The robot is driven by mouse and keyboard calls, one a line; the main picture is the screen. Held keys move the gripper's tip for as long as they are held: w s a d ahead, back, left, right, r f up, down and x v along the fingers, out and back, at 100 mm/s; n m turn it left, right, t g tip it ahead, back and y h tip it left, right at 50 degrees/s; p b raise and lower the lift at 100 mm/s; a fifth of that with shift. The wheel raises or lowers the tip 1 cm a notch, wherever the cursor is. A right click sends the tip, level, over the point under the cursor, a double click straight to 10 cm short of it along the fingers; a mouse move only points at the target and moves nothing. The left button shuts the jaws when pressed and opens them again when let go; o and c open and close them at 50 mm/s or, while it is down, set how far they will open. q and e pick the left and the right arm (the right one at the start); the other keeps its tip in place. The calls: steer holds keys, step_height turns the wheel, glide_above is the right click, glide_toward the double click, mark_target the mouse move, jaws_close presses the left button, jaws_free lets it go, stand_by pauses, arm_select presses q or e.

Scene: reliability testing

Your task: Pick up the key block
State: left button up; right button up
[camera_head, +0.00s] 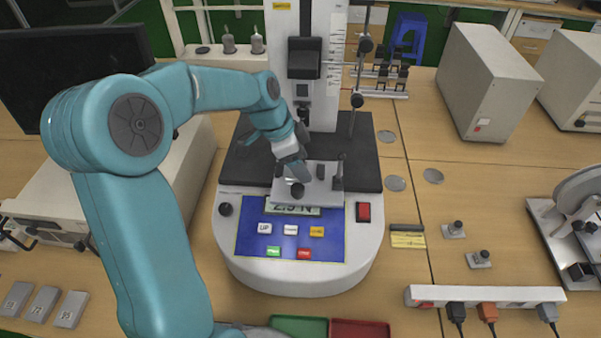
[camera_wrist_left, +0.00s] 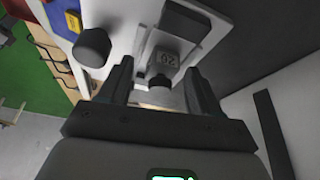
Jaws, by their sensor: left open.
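A dark grey block (camera_wrist_left: 176,40) with a small number plate sits on the pale plate of the test machine in the left wrist view. I take it for the key block. My left gripper (camera_wrist_left: 157,72) is open, with one finger on each side of the space in front of the block. I cannot tell if the fingers touch it. In the head view my left gripper (camera_head: 296,172) is low over the light metal plate (camera_head: 308,196) of the machine, and the block is hard to make out there. My right gripper is not in view.
The test machine's white column (camera_head: 335,80) rises behind the plate. Its blue button panel (camera_head: 290,240) is in front. Several grey numbered blocks (camera_head: 42,304) lie at lower left. A green tray (camera_head: 300,326) and a red tray (camera_head: 360,329) are at the front edge. A power strip (camera_head: 485,296) lies at right.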

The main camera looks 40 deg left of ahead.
arm_select(q)
steer(key=shift+s+r, duration=0.1)
steer(key=shift+s, duration=0.1)
steer(key=shift+c, duration=0.3)
steer(key=shift+w, duration=0.1)
jaws_close()
